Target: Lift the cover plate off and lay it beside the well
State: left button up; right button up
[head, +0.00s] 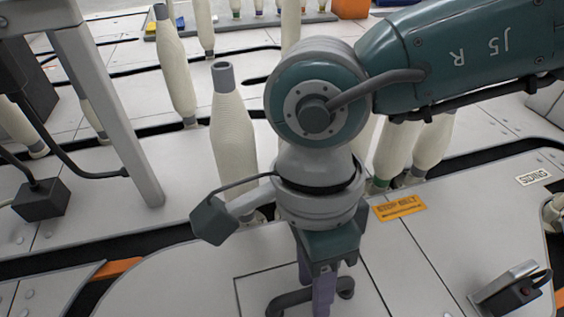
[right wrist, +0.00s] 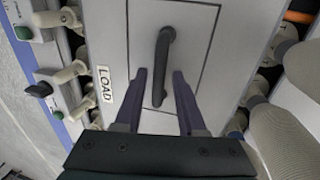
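The cover plate (head: 255,290) is a grey panel with a thin dark outline, set in the pale deck at the bottom of the head view. It also shows in the right wrist view (right wrist: 195,50). Its dark bar handle (right wrist: 163,65) stands in the middle of it. My right gripper (head: 322,300) points down over the plate and hides part of the handle. In the right wrist view my right gripper (right wrist: 159,72) is open, with one purple finger on each side of the handle's near part and gaps on both sides. My left gripper is out of view.
Tall cream bobbins (head: 232,135) stand left of and behind my right arm. A grey post (head: 110,110) slants across the left. A dark slot crosses the deck. A "STOP BELT" label (head: 399,207) and a small raised device (head: 512,290) lie right of the plate.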

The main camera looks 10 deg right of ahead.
grip_shut()
dwell(1.1)
